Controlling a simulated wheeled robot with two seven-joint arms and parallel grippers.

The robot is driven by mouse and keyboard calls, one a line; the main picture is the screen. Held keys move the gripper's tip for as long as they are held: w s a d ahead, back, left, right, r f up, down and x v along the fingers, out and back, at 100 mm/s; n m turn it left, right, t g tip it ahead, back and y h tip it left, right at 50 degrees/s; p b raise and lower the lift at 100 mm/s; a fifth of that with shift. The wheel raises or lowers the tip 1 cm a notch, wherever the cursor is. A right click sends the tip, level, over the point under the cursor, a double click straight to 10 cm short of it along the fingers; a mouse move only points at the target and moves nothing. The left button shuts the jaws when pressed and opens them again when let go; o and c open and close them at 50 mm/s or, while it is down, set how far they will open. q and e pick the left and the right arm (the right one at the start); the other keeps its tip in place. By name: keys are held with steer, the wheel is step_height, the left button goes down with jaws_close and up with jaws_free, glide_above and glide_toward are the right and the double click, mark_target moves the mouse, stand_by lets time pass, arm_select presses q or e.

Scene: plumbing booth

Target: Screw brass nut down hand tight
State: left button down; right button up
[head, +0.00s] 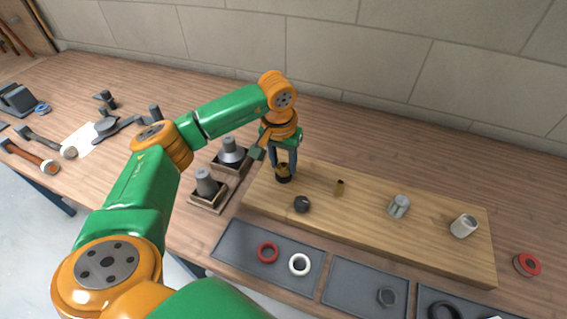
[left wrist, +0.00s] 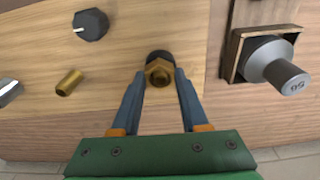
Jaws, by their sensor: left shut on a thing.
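The brass nut (left wrist: 159,72) sits over a dark round fitting (left wrist: 160,56) near the left end of the wooden board. My left gripper (left wrist: 160,80) points down at it, with one finger on each side, shut on the nut. In the head view my left gripper (head: 285,168) stands upright above the board, and its fingers hide most of the nut; the dark fitting (head: 284,178) shows below them. How far down the nut sits on its thread cannot be seen. My right gripper is in neither view.
On the wooden board (head: 440,245) stand a black knob (head: 302,204), a small brass post (head: 339,187), a grey fitting (head: 398,206) and a white cylinder (head: 464,225). Grey cones (head: 207,183) in wooden holders stand close left. A dark tray (head: 230,243) holds red and white rings in front.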

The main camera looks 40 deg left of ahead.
arm_select(q)
steer(key=m, duration=0.3)
steer(key=shift+f+m, duration=0.15)
steer(key=shift+m, duration=0.15)
steer(key=shift+m+h, duration=0.3)
steer(key=shift+m, duration=0.3)
jaws_free()
step_height(320, 180, up, 5)
steer(key=p, duration=0.3)
steer(key=shift+r+p, duration=0.2)
steer(key=shift+p, duration=0.2)
steer(key=shift+f, duration=0.1)
